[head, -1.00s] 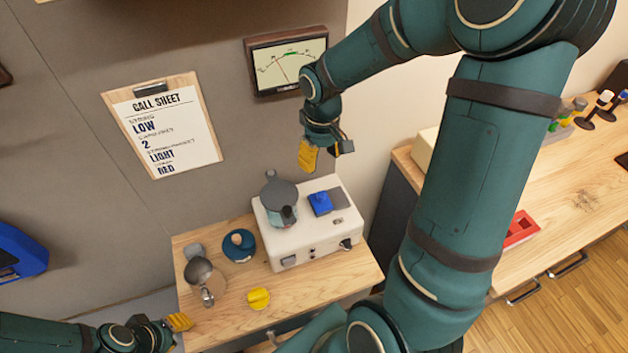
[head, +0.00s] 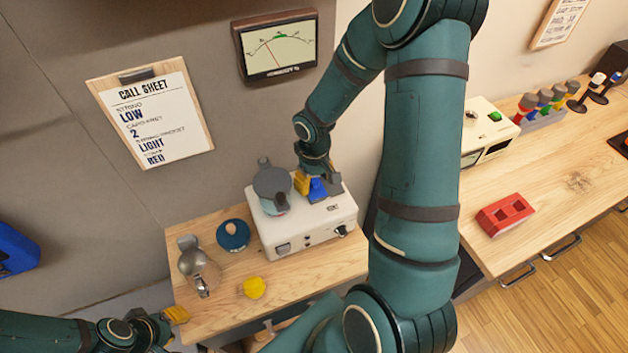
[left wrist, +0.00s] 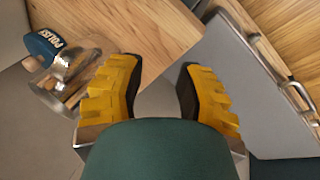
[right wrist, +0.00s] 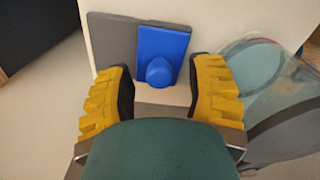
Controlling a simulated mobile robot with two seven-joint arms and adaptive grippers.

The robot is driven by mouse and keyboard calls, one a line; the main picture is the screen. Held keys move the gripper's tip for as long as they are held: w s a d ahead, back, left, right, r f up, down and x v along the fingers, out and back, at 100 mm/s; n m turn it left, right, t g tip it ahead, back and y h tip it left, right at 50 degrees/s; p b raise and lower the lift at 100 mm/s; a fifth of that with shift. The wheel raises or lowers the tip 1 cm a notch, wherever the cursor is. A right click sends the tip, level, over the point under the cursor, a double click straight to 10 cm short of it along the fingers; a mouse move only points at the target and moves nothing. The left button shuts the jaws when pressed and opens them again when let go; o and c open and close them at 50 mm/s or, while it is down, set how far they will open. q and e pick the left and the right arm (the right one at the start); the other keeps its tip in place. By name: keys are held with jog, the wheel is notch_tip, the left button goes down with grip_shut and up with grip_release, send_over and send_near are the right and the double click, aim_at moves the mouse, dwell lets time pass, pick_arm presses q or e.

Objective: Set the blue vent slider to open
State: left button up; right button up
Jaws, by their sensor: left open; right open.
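The blue vent slider (head: 318,190) is a flat blue plate with a rounded knob, on top of the white box (head: 290,236). In the right wrist view the slider (right wrist: 163,50) covers the right part of a grey track plate (right wrist: 110,50), whose left part is bare. My right gripper (head: 307,183) is open just above the slider. In the right wrist view the knob shows between its spread yellow fingers, and I cannot tell whether they touch it. My left gripper (head: 178,315) is open and empty by the table's front left edge; it also shows in the left wrist view (left wrist: 160,72).
A grey-lidded jar (head: 272,187) stands on the white box close beside my right gripper. A blue round tin (head: 233,235), a metal jug (head: 198,265) and a yellow piece (head: 254,287) are on the wooden table. A call sheet (head: 150,118) and a meter (head: 277,46) are on the wall.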

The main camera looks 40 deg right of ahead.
jog(key=shift+f, duration=0.1)
jog(key=shift+c, duration=0.4)
grip_shut()
pick_arm(q)
jog(key=shift+r+p, duration=0.3)
jog(key=shift+r, duration=0.05)
pick_arm(e)
jog(key=d, duration=0.1)
jog(key=s+d, duration=0.1)
jog(key=d, duration=0.3)
jog(key=shift+s+d, duration=0.1)
jog(key=shift+s, duration=0.25)
pick_arm(q)
jog(key=shift+a, duration=0.15)
pick_arm(e)
jog(key=shift+c, duration=1.4)
grip_release()
pick_arm(q)
jog(key=shift+d, duration=0.2)
pick_arm(e)
jog(key=o, duration=0.4)
jog(key=shift+d, duration=0.1)
jog(key=shift+c, duration=0.2)
